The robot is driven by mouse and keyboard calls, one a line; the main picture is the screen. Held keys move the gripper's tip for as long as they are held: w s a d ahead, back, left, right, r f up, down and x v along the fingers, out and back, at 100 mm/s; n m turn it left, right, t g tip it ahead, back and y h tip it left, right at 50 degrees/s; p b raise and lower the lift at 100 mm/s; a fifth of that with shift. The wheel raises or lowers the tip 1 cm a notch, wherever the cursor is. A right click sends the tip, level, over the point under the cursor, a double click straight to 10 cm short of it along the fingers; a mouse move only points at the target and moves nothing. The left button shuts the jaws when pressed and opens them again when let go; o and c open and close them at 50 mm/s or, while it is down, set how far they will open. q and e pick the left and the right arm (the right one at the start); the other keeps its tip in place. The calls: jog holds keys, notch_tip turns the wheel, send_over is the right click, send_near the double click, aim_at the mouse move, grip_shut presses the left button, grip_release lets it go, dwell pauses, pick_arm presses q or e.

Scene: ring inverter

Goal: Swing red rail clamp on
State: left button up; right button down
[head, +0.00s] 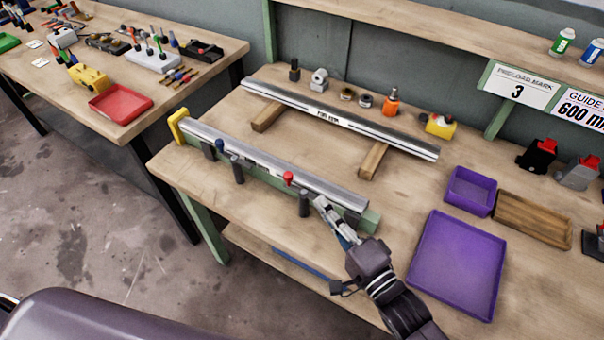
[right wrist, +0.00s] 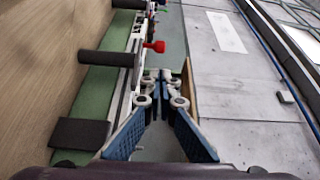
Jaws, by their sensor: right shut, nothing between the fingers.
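The red rail clamp (head: 288,178) shows as a red knob at the top of the front rail (head: 265,167), right of its middle. A dark post (head: 304,203) stands on the rail's front side just right of it. In the right wrist view the red knob (right wrist: 155,46) lies beyond my fingertips, apart from them. My right gripper (head: 321,203) is shut and empty, close to the dark post at the rail's right part. It also shows in the right wrist view (right wrist: 161,85), fingertips together. My left gripper is not in view.
A blue knob clamp (head: 220,145) is farther left on the rail, and a yellow end stop (head: 178,124) is at its left end. A second rail (head: 335,117) lies behind on wooden blocks. Purple trays (head: 457,263) (head: 470,191) stand to the right.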

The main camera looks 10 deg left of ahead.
jog(key=p+x, duration=0.1)
jog(key=x, duration=0.8)
jog(key=shift+w+p, duration=0.1)
jog(key=shift+p, duration=0.25)
jog(key=shift+w+a, duration=0.3)
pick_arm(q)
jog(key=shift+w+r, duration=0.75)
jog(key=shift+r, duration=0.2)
